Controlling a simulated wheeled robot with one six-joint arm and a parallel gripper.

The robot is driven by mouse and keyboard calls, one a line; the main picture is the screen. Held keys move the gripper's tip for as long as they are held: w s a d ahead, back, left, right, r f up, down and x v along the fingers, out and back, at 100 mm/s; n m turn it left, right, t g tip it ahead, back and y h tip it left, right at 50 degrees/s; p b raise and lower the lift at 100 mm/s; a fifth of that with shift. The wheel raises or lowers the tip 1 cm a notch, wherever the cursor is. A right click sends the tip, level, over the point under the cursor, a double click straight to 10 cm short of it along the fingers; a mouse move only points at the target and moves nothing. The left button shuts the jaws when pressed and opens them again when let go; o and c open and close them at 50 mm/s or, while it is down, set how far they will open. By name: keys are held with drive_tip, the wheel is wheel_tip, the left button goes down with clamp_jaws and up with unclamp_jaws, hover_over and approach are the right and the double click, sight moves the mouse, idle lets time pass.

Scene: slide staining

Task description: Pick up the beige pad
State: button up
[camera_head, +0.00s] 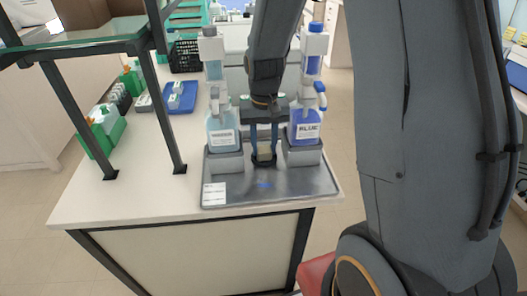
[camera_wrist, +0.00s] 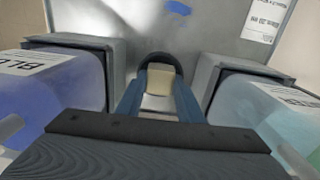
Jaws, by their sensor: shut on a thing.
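The beige pad (camera_head: 264,151) is a small pale block low between two bottle stands on the metal tray (camera_head: 240,192). My gripper (camera_head: 264,158) reaches down between the two bottles and is shut on the pad. In the wrist view the pad (camera_wrist: 160,84) sits between the blue fingers of my gripper (camera_wrist: 160,92), in front of a dark rounded rim. The frames do not show clearly whether the pad touches the tray.
A light-blue bottle (camera_head: 222,130) stands close on the left and a blue bottle (camera_head: 304,125) labelled BLUE close on the right, each in a grey stand. A glass shelf (camera_head: 90,38) is at upper left. The tray front is mostly clear.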

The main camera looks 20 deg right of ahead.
sight(264, 149)
wheel_tip(264, 149, up, 10)
drive_tip(key=b, duration=0.2)
idle(0.3)
drive_tip(key=o, duration=0.5)
drive_tip(key=c, duration=0.3)
drive_tip(key=shift+a, duration=0.1)
drive_tip(key=shift+c, duration=0.2)
